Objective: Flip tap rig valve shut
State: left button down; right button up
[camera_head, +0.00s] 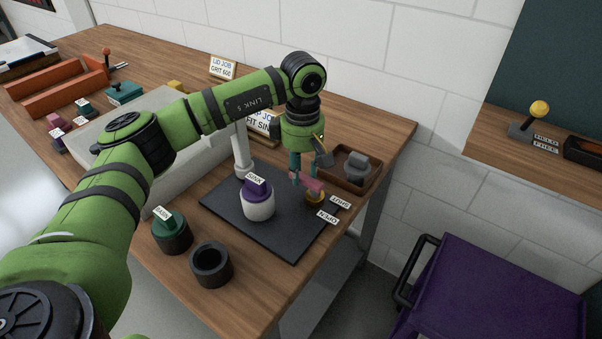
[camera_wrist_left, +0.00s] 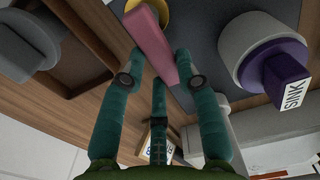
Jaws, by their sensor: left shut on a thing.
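The tap rig is a dark board (camera_head: 222,212) on the wooden bench. Its valve has a pink lever (camera_head: 312,185) on a yellow round base (camera_head: 316,199), near the board's right corner. Labels SHUT (camera_head: 340,202) and OPEN (camera_head: 327,217) lie beside the valve. My left gripper (camera_head: 301,178), with teal fingers, comes down from above and is shut on the lever. In the left wrist view the pink lever (camera_wrist_left: 153,42) runs between the fingertips (camera_wrist_left: 160,68), with the yellow base (camera_wrist_left: 142,14) beyond. I cannot tell exactly which label the lever points to. My right gripper is not in view.
A white cup with a purple top labelled SINK (camera_head: 258,205) stands on the board beside a pale post (camera_head: 242,150). A brown tray (camera_head: 345,182) holding a grey part sits right of the gripper. A green-topped pot (camera_head: 172,234) and black cup (camera_head: 211,265) stand in front.

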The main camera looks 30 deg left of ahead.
aim_at(302, 173)
pick_arm(q)
jog(key=c, duration=0.9)
grip_release()
notch_tip(302, 173, up, 12)
